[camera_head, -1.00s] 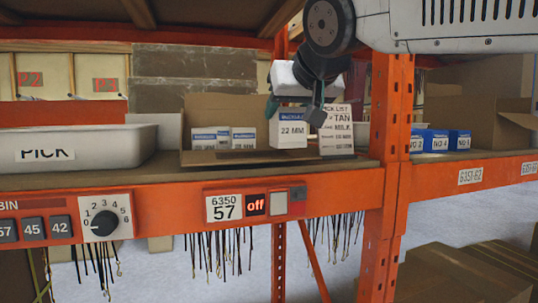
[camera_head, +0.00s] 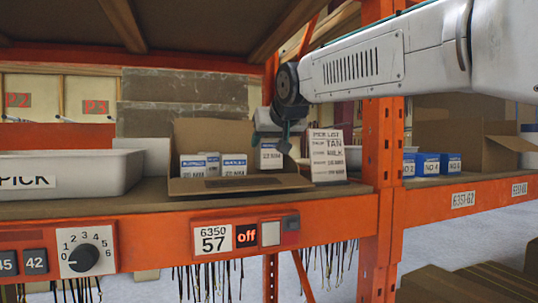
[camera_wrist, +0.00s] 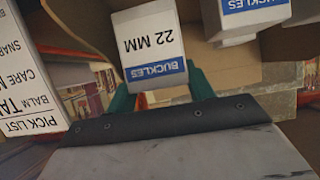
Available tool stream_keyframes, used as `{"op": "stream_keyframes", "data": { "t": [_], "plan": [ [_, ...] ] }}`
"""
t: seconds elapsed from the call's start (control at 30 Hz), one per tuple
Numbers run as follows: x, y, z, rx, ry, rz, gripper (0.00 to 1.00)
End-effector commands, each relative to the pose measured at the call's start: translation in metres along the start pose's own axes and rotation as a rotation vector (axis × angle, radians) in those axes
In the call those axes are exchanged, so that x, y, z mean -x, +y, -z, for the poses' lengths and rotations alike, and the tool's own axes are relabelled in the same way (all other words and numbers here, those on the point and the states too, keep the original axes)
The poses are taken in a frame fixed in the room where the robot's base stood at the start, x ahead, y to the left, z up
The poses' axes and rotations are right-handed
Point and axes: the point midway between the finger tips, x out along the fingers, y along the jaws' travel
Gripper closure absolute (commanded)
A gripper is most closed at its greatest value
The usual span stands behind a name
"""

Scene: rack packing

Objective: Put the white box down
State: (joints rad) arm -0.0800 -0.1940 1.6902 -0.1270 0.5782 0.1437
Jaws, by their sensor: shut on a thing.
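The white box (camera_head: 270,157), labelled 22 MM BUCKLES, is upright in my gripper (camera_head: 275,132) at the right end of an open cardboard carton (camera_head: 240,185). In the wrist view the white box (camera_wrist: 150,45) sits between the teal fingers of my gripper (camera_wrist: 161,92), which is shut on it. I cannot tell whether its bottom touches the carton floor. Several similar white boxes (camera_head: 234,165) stand at the left inside the carton. One of them (camera_wrist: 250,15) shows in the wrist view, apart from the held box.
A pick list card (camera_head: 327,157) stands just right of the carton. A white PICK tray (camera_head: 100,172) is at left on the shelf (camera_head: 150,207). An orange upright (camera_head: 384,150) and blue-and-white boxes (camera_head: 428,164) are to the right. A shelf board (camera_head: 190,30) hangs above.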

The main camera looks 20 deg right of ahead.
Motion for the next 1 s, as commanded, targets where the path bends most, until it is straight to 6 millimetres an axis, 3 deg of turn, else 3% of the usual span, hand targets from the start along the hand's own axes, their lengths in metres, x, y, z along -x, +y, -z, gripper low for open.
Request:
{"op": "stream_keyframes", "data": {
  "t": [0.27, 0.6, 0.63, 0.67, 1.0],
  "plan": [
    [-0.02, 0.001, -0.028, -0.001, 0.0, 0.0, 0.75],
    [-0.022, 0.001, -0.032, -0.001, 0.0, 0.0, 0.75],
    [-0.022, 0.001, -0.032, -0.001, -0.001, 0.0, 0.42],
    [-0.022, 0.001, -0.032, -0.001, -0.001, 0.0, 0.38],
    [-0.019, 0.001, -0.029, -0.001, 0.001, 0.0, 0.38]
  ]
}}
